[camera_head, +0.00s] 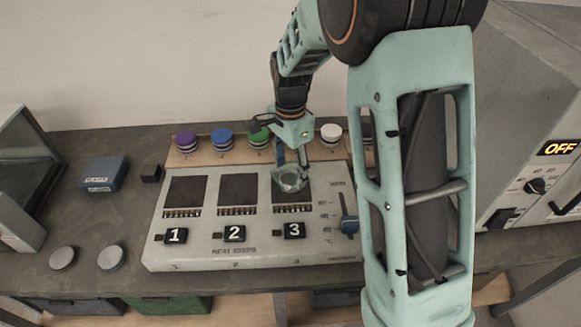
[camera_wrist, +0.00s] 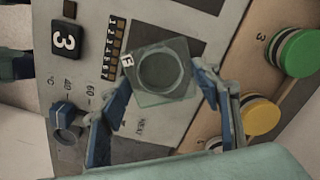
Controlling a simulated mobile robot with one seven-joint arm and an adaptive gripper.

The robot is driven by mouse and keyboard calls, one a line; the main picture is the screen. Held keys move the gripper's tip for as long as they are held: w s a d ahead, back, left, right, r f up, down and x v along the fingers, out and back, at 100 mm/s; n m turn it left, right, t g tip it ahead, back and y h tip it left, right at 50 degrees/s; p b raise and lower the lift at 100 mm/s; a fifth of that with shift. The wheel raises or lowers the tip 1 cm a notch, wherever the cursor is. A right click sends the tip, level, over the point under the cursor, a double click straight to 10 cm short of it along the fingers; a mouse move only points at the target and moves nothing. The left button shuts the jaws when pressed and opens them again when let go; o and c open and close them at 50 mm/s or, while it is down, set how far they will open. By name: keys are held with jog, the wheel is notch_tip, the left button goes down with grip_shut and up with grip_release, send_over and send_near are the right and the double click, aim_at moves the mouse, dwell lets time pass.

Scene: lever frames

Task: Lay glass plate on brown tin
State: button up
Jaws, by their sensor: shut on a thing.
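The glass plate (camera_wrist: 163,72) is a clear square with a round ring mark and a small label at one corner. My gripper (camera_wrist: 160,88) is shut on it, one blue-grey finger at each side. In the head view, my gripper (camera_head: 292,168) holds the glass plate (camera_head: 289,181) over the dark pad of position 3 on the heater panel (camera_head: 250,250); I cannot tell if it touches. No tin with a plainly brown lid can be made out. A tin (camera_head: 367,131) at the back is partly hidden by my arm.
Purple (camera_head: 186,140), blue (camera_head: 222,138), green (camera_head: 259,137) and white (camera_head: 331,133) lidded tins stand behind the panel. A yellow one (camera_wrist: 260,116) shows in the wrist view. Two grey discs (camera_head: 62,258) (camera_head: 110,257) and a blue box (camera_head: 105,173) lie left.

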jog(key=o, duration=1.4)
jog(key=shift+c, duration=0.2)
jog(key=shift+r+p, duration=2.65)
jog(key=shift+r, duration=0.85)
